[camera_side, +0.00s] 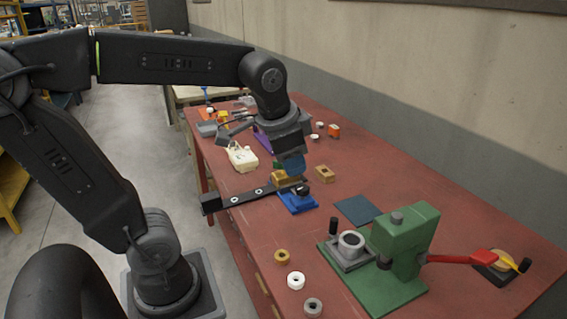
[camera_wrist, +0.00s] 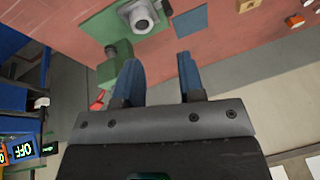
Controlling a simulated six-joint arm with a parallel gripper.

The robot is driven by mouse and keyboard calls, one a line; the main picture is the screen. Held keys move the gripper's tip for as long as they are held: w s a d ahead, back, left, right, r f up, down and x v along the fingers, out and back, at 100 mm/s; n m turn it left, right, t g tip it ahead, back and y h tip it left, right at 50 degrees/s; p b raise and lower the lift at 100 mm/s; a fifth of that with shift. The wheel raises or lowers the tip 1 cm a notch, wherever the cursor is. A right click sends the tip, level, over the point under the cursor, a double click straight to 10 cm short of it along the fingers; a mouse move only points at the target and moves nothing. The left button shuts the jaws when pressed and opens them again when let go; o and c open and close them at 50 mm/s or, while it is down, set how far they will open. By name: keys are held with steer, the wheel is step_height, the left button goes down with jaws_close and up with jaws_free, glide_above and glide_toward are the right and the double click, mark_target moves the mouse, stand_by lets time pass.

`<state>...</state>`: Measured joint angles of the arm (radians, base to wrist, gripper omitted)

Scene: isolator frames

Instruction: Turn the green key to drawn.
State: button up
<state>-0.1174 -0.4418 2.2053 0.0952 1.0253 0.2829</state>
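I cannot pick out a green key in either view. In the side view my gripper (camera_side: 291,163) hangs over the red bench, just above or behind a tan block by the blue fixture (camera_side: 297,201); the gap there is hard to judge.
A green press (camera_side: 407,243) with a red lever (camera_side: 462,259) stands at the bench's near right. A dark bar (camera_side: 250,196) reaches left of the blue fixture. Several rings lie in front. A blue-grey plate (camera_side: 357,210) lies flat. Bare red bench (camera_side: 420,185) shows behind the press.

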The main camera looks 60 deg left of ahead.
steer(key=w+a+m+g+y, duration=0.2)
steer(key=w+a+m+g, duration=0.2)
steer(key=w+a, duration=0.75)
steer(key=w+a+f+m+g, duration=0.1)
steer(key=w+a+f, duration=0.1)
steer(key=a+f, duration=0.35)
steer(key=w+a+f+m+g, duration=0.2)
steer(key=a, duration=0.6)
steer(key=x, duration=1.2)
steer(key=shift+s+a+f, duration=0.25)
jaws_close()
